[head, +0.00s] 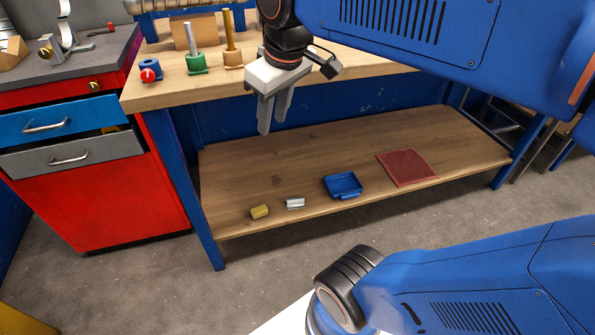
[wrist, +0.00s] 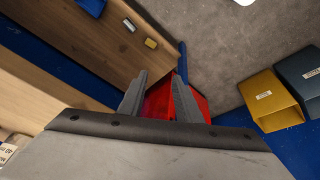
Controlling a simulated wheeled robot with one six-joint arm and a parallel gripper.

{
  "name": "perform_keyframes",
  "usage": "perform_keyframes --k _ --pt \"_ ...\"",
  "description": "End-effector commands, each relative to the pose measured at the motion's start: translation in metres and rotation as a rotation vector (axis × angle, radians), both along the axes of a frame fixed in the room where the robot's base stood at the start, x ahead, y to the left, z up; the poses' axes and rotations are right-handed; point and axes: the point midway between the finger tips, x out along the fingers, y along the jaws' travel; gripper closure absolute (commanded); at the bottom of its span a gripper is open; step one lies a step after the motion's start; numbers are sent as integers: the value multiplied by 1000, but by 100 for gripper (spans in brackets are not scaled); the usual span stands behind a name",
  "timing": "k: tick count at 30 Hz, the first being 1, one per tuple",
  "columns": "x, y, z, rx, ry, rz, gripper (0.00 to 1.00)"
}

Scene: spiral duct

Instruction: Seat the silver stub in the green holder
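The silver stub (head: 295,203) lies on the lower shelf near its front edge, and it also shows in the wrist view (wrist: 129,25). The green holder (head: 197,65) stands on the bench top at the left, with an upright silver rod (head: 190,39) rising from it. My gripper (head: 275,117) is open and empty in front of the bench's front edge, fingers pointing down, above the lower shelf. In the wrist view its two fingers (wrist: 160,98) stand apart with nothing between them. The stub is well away from the fingers.
A brass stub (head: 260,211), a blue tray (head: 343,193) and a red mat (head: 407,168) lie on the lower shelf (head: 240,165). A tan holder (head: 233,59) and a blue holder with a red end (head: 150,70) flank the green one. A red cabinet (head: 105,195) stands left.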

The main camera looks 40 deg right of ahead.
Motion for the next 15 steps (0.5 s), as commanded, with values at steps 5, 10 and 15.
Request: perform_keyframes --k 5,10,15 --pt "-46 -5 -64 48 -50 -147 69" --pt "-70 -8 -103 81 -81 -235 69" --pt "-77 -8 -116 93 -91 -266 69"
